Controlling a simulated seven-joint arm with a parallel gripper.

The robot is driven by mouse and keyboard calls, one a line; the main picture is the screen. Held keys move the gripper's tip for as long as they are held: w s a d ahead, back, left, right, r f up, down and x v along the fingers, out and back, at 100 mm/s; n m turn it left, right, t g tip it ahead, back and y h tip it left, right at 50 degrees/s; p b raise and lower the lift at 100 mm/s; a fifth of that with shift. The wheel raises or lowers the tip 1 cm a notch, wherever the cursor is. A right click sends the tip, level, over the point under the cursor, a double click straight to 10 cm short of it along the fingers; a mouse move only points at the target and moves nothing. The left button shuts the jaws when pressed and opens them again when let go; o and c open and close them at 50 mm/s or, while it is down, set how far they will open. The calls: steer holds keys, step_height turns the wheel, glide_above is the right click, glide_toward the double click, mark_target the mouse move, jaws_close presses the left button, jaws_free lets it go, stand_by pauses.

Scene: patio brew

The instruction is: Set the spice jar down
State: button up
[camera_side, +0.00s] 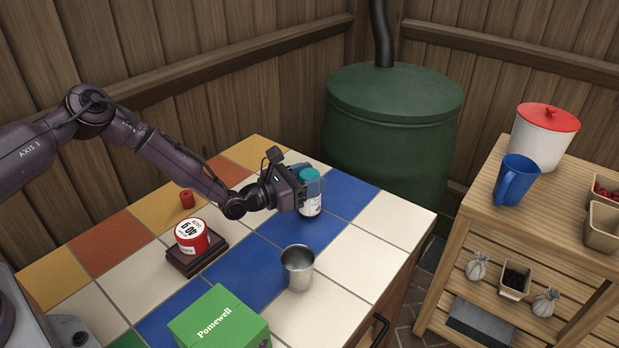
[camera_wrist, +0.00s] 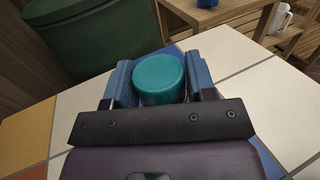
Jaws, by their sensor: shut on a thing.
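The spice jar (camera_side: 311,205) has a teal lid and a pale labelled body. It stands upright over a blue tile near the far corner of the tiled table (camera_side: 383,262). My gripper (camera_side: 312,186) is shut on it from the side, with the fingers around its upper part. In the wrist view, the jar's teal lid (camera_wrist: 159,77) sits between the two blue fingers of my gripper (camera_wrist: 160,85). I cannot tell whether the jar's base touches the tile.
A metal cup (camera_side: 298,268) stands in front of the jar. A red timer (camera_side: 192,237) on a dark base, a small red piece (camera_side: 187,199) and a green box (camera_side: 219,322) are also on the table. A green barrel (camera_side: 394,130) stands behind. White tiles right of the jar are clear.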

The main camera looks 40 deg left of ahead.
steer(key=o, duration=1)
steer(key=shift+f, duration=0.15)
steer(key=shift+r, duration=0.2)
steer(key=v, duration=0.3)
steer(key=shift+s+a, duration=0.15)
step_height(320, 180, up, 7)
